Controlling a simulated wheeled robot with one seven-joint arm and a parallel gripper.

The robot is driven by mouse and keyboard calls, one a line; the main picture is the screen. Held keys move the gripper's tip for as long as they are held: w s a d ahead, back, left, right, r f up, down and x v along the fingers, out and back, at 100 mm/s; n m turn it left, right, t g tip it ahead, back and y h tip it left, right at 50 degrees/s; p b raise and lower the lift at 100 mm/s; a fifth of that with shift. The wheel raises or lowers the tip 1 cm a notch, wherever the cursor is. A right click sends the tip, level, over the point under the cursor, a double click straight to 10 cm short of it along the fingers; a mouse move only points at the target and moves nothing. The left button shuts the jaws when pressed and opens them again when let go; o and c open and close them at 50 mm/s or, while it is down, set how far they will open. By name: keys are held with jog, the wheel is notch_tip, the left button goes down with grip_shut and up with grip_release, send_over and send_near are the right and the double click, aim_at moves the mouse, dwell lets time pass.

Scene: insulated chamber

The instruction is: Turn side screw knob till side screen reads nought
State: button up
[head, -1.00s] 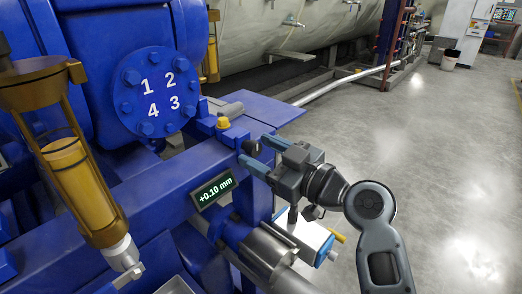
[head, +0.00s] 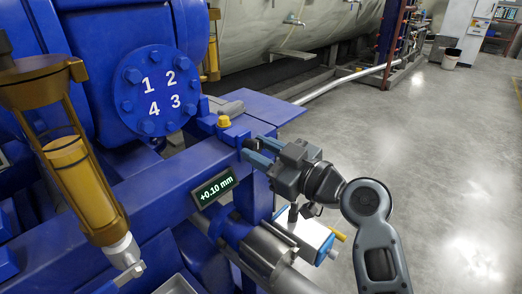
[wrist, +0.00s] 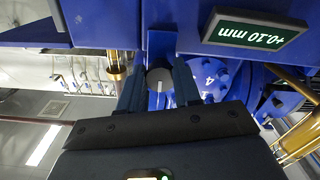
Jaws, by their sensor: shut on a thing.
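The side screen (head: 213,188) on the blue beam reads +0.10 mm in green; it also shows in the wrist view (wrist: 255,34), upside down. The side screw knob (wrist: 159,79) is a dark round knob with a pale line on its face, between my two fingers in the wrist view. My gripper (head: 251,150) is at the right end of the blue beam, shut on the knob. In the head view the fingers largely hide the knob.
A blue flange (head: 158,92) numbered 1 to 4 stands behind the beam. A yellow-brown cylinder (head: 75,165) stands at left. A yellow cap (head: 224,121) sits just behind my gripper. The grey floor (head: 430,150) at right is open.

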jog(key=shift+m, duration=0.3)
jog(key=m+p, duration=0.1)
jog(key=m, duration=0.4)
jog(key=m+p, duration=0.2)
jog(key=m, duration=0.4)
dwell(0.5)
jog(key=o, duration=1.1)
jog(key=shift+c, duration=0.2)
jog(key=v, duration=0.8)
jog(key=shift+a+f, duration=0.1)
